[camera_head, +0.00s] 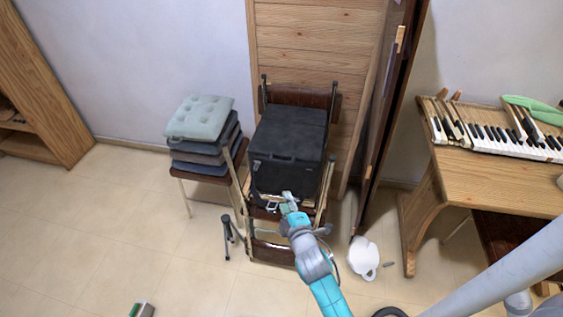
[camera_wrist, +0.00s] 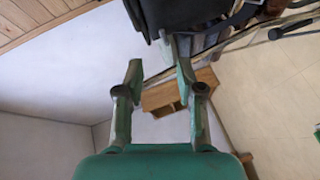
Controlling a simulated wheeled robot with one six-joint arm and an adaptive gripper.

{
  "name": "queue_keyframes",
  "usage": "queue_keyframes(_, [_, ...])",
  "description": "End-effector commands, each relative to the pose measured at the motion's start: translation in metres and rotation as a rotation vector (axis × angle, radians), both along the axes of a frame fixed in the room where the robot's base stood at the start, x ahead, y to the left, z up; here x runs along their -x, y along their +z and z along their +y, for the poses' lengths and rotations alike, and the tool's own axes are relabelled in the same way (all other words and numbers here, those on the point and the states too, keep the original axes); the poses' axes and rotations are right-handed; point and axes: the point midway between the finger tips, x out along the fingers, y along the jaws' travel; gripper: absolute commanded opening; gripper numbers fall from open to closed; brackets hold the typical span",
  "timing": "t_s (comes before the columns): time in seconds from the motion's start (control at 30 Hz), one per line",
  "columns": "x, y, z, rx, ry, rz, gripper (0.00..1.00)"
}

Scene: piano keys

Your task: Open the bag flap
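A black box-shaped bag (camera_head: 290,134) sits on a wooden chair in the head view, its top and front face showing. I cannot clearly tell the edge of its flap. A dark strap hangs at its lower left. My gripper (camera_head: 287,200) is at the low front of the bag, close to the chair's seat edge. In the wrist view my gripper (camera_wrist: 155,68) has its fingers apart with nothing between them. The dark bag (camera_wrist: 178,12) shows beyond the fingertips at the top of that view. I cannot tell whether a finger touches it.
A stool with stacked cushions (camera_head: 200,118) stands left of the chair. A wooden panel (camera_head: 315,40) is behind it. At right are a desk with piano keys (camera_head: 497,136) and a white object (camera_head: 363,258) on the floor. The floor at left is mostly clear.

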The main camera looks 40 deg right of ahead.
Motion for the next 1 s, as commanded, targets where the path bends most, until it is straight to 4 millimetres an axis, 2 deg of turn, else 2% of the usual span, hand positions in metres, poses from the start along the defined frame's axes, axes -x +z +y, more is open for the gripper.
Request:
queue_keyframes(0.03, [-0.014, 0.008, -0.013, 0.038, -0.014, 0.008, 0.37])
queue_keyframes(0.1, [-0.028, 0.015, -0.026, 0.085, -0.027, 0.029, 0.37])
queue_keyframes(0.2, [-0.04, 0.023, -0.039, 0.129, -0.041, 0.048, 0.37])
queue_keyframes(0.33, [-0.048, 0.026, -0.048, 0.156, -0.049, 0.062, 0.37])
queue_keyframes(0.57, [-0.067, 0.023, -0.058, 0.158, -0.049, 0.062, 0.37])
queue_keyframes(1.0, [-0.127, 0.009, -0.092, 0.157, -0.049, 0.062, 0.37])
